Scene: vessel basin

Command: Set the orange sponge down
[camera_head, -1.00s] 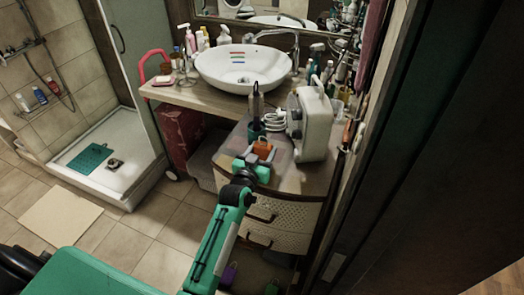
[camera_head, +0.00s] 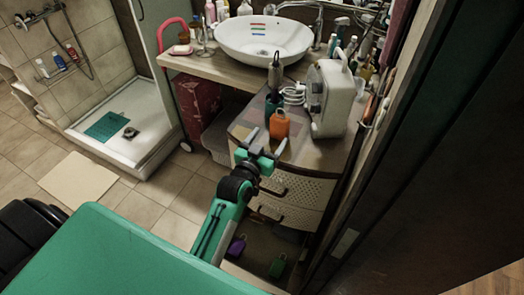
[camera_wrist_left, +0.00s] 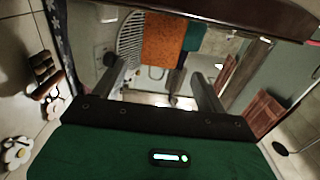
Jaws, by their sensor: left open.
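The orange sponge (camera_head: 279,124) stands upright on the top of the drawer cabinet (camera_head: 312,154), close beside a dark green cup (camera_head: 273,104). My left gripper (camera_head: 262,150) is open and empty at the cabinet's front edge, nearer to me than the sponge and apart from it. In the left wrist view the sponge (camera_wrist_left: 163,40) shows as a rough orange block beyond the open fingers (camera_wrist_left: 163,88), with a teal thing (camera_wrist_left: 191,38) right behind it. My right gripper is not in view.
A cream-coloured appliance (camera_head: 332,98) and a coiled white cord (camera_head: 293,94) are to the right of the sponge. The white basin (camera_head: 264,40) is behind. Purple (camera_head: 236,246) and green (camera_head: 277,266) things lie low beneath the drawers.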

